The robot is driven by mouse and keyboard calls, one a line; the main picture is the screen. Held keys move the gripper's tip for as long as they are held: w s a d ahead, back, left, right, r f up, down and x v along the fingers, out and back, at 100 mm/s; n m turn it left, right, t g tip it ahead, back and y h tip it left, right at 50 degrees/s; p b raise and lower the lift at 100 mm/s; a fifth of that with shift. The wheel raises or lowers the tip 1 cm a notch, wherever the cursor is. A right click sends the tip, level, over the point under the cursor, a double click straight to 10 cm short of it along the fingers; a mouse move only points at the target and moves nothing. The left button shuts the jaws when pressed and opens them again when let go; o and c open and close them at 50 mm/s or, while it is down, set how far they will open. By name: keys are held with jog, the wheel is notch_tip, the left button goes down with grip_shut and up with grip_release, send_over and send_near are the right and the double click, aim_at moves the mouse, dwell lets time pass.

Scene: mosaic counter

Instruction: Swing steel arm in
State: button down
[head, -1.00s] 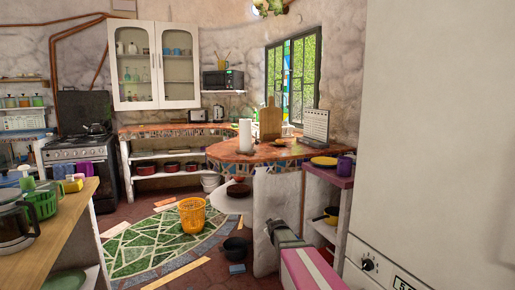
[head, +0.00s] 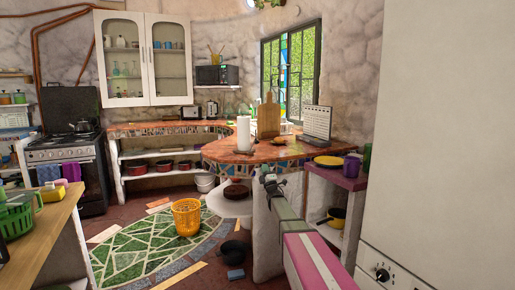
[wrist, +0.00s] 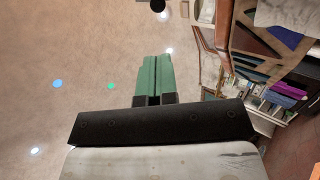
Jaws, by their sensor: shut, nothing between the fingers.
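I cannot make out a steel arm in either view. My gripper (head: 266,179) is at the end of my raised pink and grey arm, low in the middle of the head view, in front of the tiled counter (head: 262,150). In the wrist view its green fingers (wrist: 153,82) are together with nothing between them. They point at a plain beige surface and touch nothing that I can see. The area by the window behind the cutting board (head: 268,119) is partly hidden.
A paper towel roll (head: 243,134) and a laptop-like stand (head: 317,123) are on the counter. A purple-topped shelf (head: 340,179) and a tall white appliance (head: 450,140) stand close on the right. An orange basket (head: 187,217) and dark pot (head: 235,250) are on the floor.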

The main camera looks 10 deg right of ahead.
aim_at(257, 143)
jog(key=shift+w+r, duration=0.1)
jog(key=shift+r, duration=0.1)
jog(key=x, duration=1.4)
jog(key=shift+r, duration=0.1)
jog(key=shift+r, duration=0.1)
